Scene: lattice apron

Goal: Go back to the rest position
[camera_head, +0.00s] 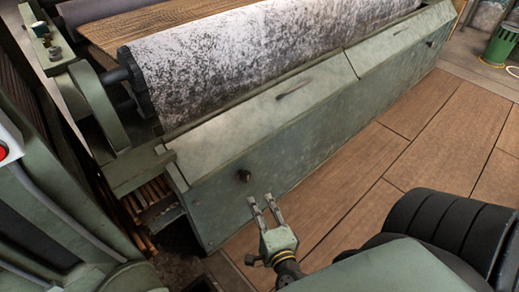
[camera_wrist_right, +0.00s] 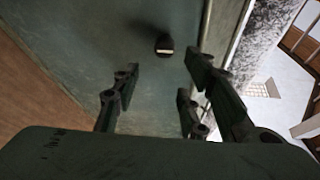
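My right gripper (camera_head: 260,203) is in the lower middle of the head view, in front of the green front panel (camera_head: 290,140) of a machine. Its two fingers are apart with nothing between them. A small dark knob (camera_head: 244,175) sticks out of the panel just beyond the fingertips. In the right wrist view the open fingers (camera_wrist_right: 160,84) frame the same knob (camera_wrist_right: 164,44), which looks clear of them. My left gripper is not in view.
A speckled roller (camera_head: 240,50) lies along the machine above the panel. A green cabinet with a red button (camera_head: 3,152) stands at the left. The wooden floor (camera_head: 400,150) to the right is clear. A green bin (camera_head: 500,45) stands at the far right.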

